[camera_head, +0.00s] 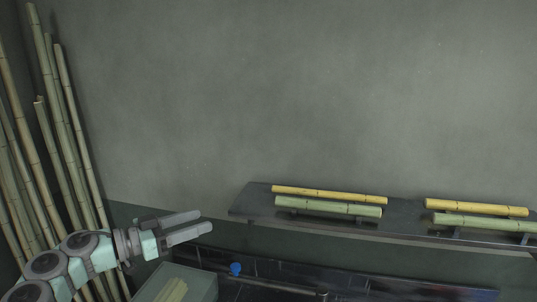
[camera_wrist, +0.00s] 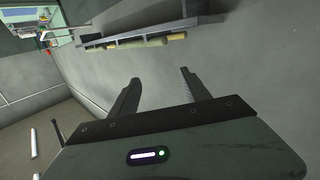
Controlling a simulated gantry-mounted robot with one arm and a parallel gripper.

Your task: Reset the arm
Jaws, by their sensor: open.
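My gripper (camera_head: 186,227) is at the lower left of the head view, at the end of my mint-green and grey arm. Its two grey fingers point right, spread apart, with nothing between them. In the wrist view my gripper (camera_wrist: 158,88) also shows open and empty, with grey wall behind the fingers. The gripper is left of the dark shelf (camera_head: 243,203) and apart from it.
Yellow (camera_head: 330,194) and green (camera_head: 328,207) cane pieces lie on the shelf, with another yellow (camera_head: 476,208) and green (camera_head: 484,221) pair at right. Tall canes (camera_head: 62,120) lean at left. A bin (camera_head: 205,285) with pale sticks stands below my gripper. The wall above is bare.

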